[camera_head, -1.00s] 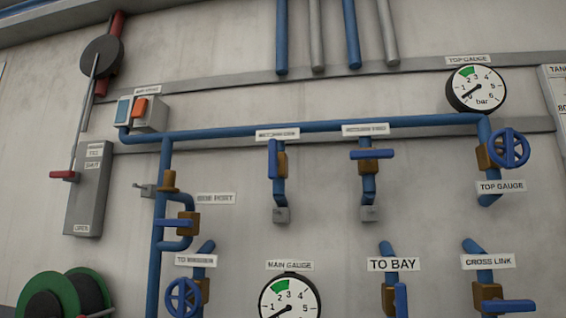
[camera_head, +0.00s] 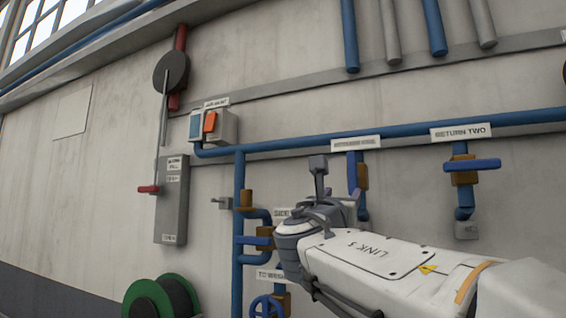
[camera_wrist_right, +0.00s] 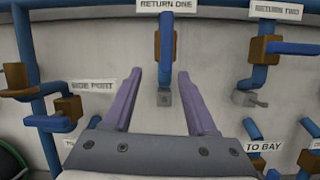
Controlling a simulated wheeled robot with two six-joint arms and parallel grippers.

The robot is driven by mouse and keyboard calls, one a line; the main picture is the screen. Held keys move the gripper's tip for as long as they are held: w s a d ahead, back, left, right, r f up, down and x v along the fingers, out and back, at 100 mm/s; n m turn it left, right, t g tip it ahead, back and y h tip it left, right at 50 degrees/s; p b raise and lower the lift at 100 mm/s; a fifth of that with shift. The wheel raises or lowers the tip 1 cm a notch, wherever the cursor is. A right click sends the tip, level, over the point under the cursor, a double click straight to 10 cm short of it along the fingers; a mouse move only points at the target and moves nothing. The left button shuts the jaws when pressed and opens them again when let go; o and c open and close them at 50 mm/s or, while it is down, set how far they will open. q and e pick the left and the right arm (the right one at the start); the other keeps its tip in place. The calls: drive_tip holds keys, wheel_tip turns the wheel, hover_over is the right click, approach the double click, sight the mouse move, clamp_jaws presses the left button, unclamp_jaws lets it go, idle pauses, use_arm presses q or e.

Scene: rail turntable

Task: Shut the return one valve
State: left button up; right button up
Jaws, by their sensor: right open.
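The return one valve (camera_head: 361,177) has an orange-brown body and a blue lever on a blue pipe. In the head view the lever stands upright, along the pipe, and my right arm covers part of the area below it. In the right wrist view the valve body (camera_wrist_right: 167,50) is at top centre, under the RETURN ONE label (camera_wrist_right: 168,6). My right gripper (camera_wrist_right: 162,74) is open and empty, its purple fingers pointing toward the wall below the valve, with no contact visible. In the head view its fingers are hard to make out. My left gripper is not in view.
The return two valve (camera_head: 464,172) is to the right, its blue lever crosswise. The side port valve (camera_head: 264,238) is at lower left. A switch box (camera_head: 214,126), a wall lever (camera_head: 163,125) and a green hose reel (camera_head: 148,297) are further left.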

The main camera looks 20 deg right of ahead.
sight(352, 170)
drive_tip(key=shift+n+h, duration=0.4)
drive_tip(key=w+d+r+p, duration=0.1)
drive_tip(key=d+r+p, duration=0.1)
drive_tip(key=w+d+r+p, duration=0.2)
drive_tip(key=d, duration=0.1)
drive_tip(key=w+d+r+p, duration=0.1)
drive_tip(key=w+d+r, duration=0.1)
drive_tip(key=shift+d+r+p, duration=0.15)
drive_tip(key=shift+r+p, duration=0.05)
drive_tip(key=shift+p, duration=0.2)
drive_tip(key=shift+w+d, duration=0.2)
drive_tip(key=shift+d, duration=0.05)
clamp_jaws()
